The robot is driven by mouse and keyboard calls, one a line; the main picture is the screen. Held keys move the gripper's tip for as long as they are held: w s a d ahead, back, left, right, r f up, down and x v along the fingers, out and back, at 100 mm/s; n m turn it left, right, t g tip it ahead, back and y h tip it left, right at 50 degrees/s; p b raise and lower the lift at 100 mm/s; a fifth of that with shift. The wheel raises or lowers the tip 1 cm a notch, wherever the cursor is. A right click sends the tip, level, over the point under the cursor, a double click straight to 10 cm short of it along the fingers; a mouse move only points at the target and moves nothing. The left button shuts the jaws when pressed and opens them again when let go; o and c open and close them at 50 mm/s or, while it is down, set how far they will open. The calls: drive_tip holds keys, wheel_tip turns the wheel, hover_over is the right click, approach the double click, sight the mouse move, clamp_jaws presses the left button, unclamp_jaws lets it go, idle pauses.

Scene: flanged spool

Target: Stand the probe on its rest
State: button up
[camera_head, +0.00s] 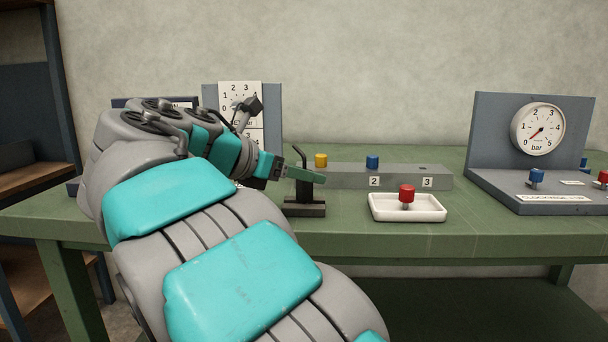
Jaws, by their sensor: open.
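A black upright piece (302,159) with a bent top stands over a low dark base (304,209) near the front of the green table; I take these to be the probe and its rest. My gripper (310,177) reaches in from the left at the height of the upright's middle. One grey-green finger crosses the upright in the picture; whether it touches cannot be told. The gripper is open. Its other finger is hidden or too hard to make out, and the lower part of the upright is partly covered.
A grey block (402,178) with yellow (321,160) and blue (372,162) pegs stands behind. A white tray (425,213) holding a red-topped peg (407,196) is to the right. A gauge panel (480,132) stands at far right. Another panel is behind my arm.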

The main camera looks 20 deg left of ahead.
drive_tip(key=p+v, duration=0.2)
drive_tip(key=v, duration=0.9)
drive_tip(key=shift+s, duration=0.1)
idle(1.0)
